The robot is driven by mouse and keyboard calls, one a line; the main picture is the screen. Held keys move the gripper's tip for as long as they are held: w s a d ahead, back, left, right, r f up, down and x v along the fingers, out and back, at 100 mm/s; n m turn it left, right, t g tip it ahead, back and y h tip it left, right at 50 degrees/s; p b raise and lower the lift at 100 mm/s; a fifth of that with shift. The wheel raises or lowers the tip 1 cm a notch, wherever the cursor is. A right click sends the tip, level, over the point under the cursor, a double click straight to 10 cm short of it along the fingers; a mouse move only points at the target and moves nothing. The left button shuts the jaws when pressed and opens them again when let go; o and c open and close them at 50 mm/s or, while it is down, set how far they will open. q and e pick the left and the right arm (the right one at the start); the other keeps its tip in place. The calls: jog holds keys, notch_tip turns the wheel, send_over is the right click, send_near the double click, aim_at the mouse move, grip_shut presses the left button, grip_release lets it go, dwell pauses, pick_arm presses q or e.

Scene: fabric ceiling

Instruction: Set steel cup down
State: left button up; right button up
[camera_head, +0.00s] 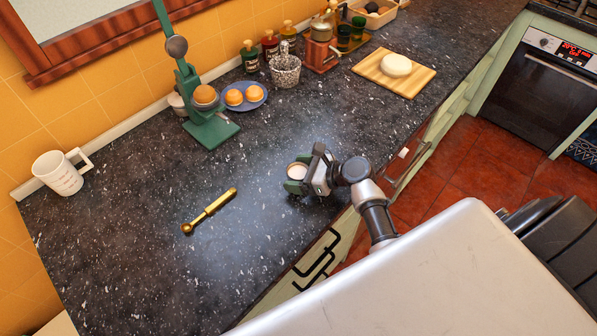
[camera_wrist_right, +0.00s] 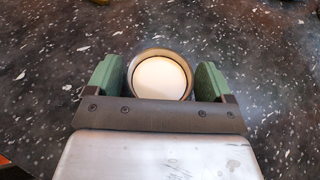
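The steel cup (camera_head: 297,171), with white contents, is at the front part of the dark speckled counter (camera_head: 150,240). My right gripper (camera_head: 303,178) has its green fingers on both sides of it. The cup looks upright. Its base is hidden, so I cannot tell whether it touches the counter. My left gripper is not in view.
A golden scoop (camera_head: 209,211) lies left of the cup. A white mug (camera_head: 58,173), a green juicer press (camera_head: 205,120) and a plate with oranges (camera_head: 243,96) stand near the wall. A cutting board (camera_head: 405,82) is farther back. The counter around the cup is clear.

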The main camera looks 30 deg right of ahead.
jog(key=shift+d+r, duration=0.1)
jog(key=shift+r, duration=0.1)
jog(key=b+v, duration=0.2)
jog(key=v, duration=1)
dwell(0.4)
